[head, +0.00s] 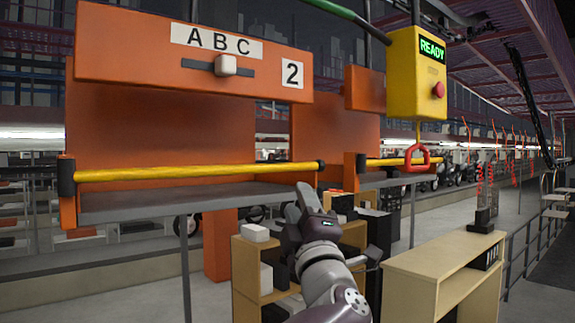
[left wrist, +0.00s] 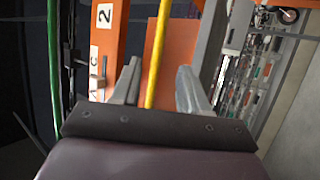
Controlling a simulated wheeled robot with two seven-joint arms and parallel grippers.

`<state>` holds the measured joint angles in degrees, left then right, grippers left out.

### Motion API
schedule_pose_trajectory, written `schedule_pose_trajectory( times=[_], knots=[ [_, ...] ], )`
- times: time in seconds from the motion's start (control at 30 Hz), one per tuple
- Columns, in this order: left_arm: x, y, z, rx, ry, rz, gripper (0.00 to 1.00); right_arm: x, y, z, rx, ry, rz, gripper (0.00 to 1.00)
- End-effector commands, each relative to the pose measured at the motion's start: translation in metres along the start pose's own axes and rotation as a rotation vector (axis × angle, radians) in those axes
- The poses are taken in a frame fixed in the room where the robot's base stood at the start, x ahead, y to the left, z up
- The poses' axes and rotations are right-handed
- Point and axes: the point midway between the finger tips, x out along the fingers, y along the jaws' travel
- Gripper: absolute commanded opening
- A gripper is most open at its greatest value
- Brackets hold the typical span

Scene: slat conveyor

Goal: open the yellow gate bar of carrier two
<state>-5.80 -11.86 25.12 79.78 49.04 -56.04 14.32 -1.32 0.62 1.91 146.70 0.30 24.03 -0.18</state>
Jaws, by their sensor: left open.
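Carrier two (head: 190,110) is an orange hanging carrier with an "A B C" label and a "2" plate in the head view. Its yellow gate bar (head: 200,171) lies level across the front, above a grey shelf (head: 160,204), with black ends at both sides. My left gripper (head: 303,200) is open and empty, just below the bar's right end. In the left wrist view, the gate bar (left wrist: 156,50) runs between the two open fingers as seen; I cannot tell how deep it sits. My right gripper is in neither view.
A white slider knob (head: 225,65) sits on the carrier's header. A yellow control box (head: 415,75) reading "READY", with a red handle (head: 417,157) below, hangs to the right. A second carrier's bar (head: 398,161) is behind. Wooden shelves (head: 440,265) stand below right.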

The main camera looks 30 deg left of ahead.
Motion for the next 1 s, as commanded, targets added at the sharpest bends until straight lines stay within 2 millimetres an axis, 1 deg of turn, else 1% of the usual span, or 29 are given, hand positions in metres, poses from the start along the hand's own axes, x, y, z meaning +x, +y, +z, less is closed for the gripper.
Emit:
schedule_pose_trajectory(
  times=[0.03,0.07,0.3,0.43,0.5,0.6,0.87,0.9,0.97,1.0],
  knots=[
    [0.011,0.005,-0.003,-0.001,0.007,0.0,0.44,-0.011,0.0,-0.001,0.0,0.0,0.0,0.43],
    [0.018,0.005,-0.003,0.0,0.007,-0.001,0.44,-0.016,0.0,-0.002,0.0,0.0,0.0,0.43],
    [0.081,0.007,-0.002,0.004,0.002,-0.002,0.44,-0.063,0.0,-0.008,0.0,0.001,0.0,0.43],
    [0.106,0.005,-0.002,0.002,0.001,-0.001,0.44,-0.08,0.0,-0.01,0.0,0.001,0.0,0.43],
    [0.114,0.004,-0.001,0.003,-0.001,0.0,0.44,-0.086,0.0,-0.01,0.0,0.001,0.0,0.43],
    [0.12,0.002,-0.001,0.001,0.0,0.001,0.44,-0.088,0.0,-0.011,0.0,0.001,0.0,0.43],
    [0.12,-0.001,0.0,0.001,-0.001,0.001,0.44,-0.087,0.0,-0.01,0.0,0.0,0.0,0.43],
    [0.12,-0.001,0.0,0.002,-0.001,0.001,0.31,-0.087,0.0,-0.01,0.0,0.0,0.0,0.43],
    [0.12,-0.001,0.0,0.002,-0.002,0.001,0.12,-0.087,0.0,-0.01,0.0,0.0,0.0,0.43],
    [0.12,-0.001,0.0,0.002,-0.002,0.001,0.0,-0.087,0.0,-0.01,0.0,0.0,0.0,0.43]
  ],
)
